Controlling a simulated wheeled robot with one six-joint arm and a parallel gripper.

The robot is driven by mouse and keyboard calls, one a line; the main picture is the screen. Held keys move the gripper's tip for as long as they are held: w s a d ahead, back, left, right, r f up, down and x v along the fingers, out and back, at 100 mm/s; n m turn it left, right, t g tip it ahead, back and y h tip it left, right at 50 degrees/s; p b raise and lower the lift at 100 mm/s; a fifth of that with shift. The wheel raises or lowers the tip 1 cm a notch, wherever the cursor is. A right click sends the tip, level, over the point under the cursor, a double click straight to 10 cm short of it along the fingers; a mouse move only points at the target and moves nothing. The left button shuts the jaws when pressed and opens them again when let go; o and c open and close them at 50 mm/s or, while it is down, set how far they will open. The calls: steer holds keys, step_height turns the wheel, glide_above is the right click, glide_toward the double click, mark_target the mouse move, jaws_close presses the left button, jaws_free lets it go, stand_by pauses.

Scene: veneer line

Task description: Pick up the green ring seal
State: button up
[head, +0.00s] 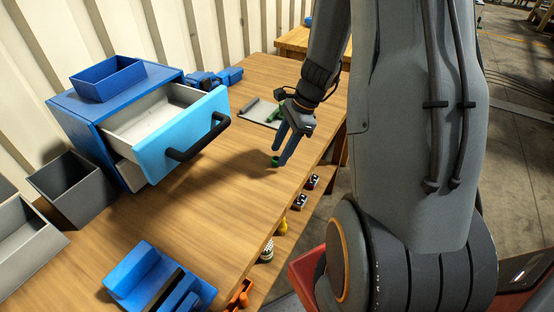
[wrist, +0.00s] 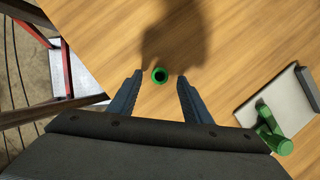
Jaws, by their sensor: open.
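The green ring seal (wrist: 160,75) lies on the wooden bench top, its dark hole facing up. In the wrist view it sits between my two fingertips and slightly beyond them, with a gap on each side. My gripper (wrist: 157,78) is open and empty, pointing down. In the head view, my gripper (head: 279,154) is over the front edge area of the bench, and the green ring seal (head: 275,161) shows small by the fingertips. I cannot tell the exact height of the fingertips above the bench.
A blue cabinet (head: 85,125) has an open drawer (head: 185,135) jutting over the bench. Bare wood surrounds the ring.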

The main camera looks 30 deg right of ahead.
steer(key=shift+x, duration=1.2)
steer(key=shift+c, duration=0.6)
steer(key=c, duration=1)
steer(key=shift+r, duration=0.1)
